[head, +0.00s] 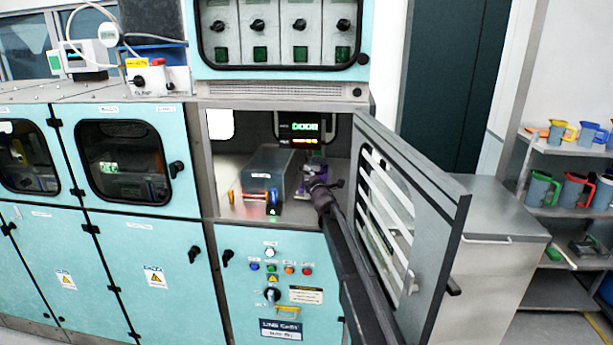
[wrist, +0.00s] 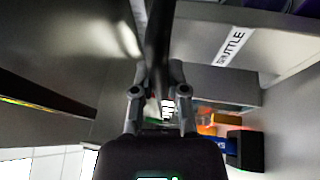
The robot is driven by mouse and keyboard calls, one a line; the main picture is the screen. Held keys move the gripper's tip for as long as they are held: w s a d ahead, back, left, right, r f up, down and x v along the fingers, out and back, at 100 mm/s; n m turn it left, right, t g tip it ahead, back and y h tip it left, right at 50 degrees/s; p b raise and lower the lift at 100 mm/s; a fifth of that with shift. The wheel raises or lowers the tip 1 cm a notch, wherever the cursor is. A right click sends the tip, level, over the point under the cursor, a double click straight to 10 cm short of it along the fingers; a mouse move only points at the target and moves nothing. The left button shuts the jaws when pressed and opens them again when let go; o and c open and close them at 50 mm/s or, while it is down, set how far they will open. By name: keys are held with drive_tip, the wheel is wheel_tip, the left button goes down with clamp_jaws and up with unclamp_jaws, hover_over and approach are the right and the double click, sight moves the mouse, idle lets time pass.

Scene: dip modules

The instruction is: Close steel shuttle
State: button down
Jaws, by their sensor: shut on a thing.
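The steel shuttle (head: 268,160) is a long grey box inside the open cabinet bay, with a white label on its front. Red, orange and blue parts show at its front end. Its "SHUTTLE" label (wrist: 231,46) is to the right in the wrist view. My gripper (head: 314,184) is inside the bay, just right of the shuttle. In the wrist view my gripper (wrist: 160,92) is shut on a dark bar (wrist: 158,45) between its fingers. I cannot tell which part the bar belongs to. My arm hides some of the bay's right side.
The cabinet door (head: 412,215) with slats stands open on the right, close beside my arm. A lit display (head: 300,127) is at the back of the bay. A control panel (head: 275,270) with knobs and buttons lies below. Shelves with jugs (head: 578,190) stand far right.

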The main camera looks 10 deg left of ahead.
drive_tip(key=shift+w, duration=0.2)
drive_tip(key=c, duration=0.6)
unclamp_jaws()
drive_tip(key=shift+w+d, duration=0.1)
drive_tip(key=shift+c, duration=0.2)
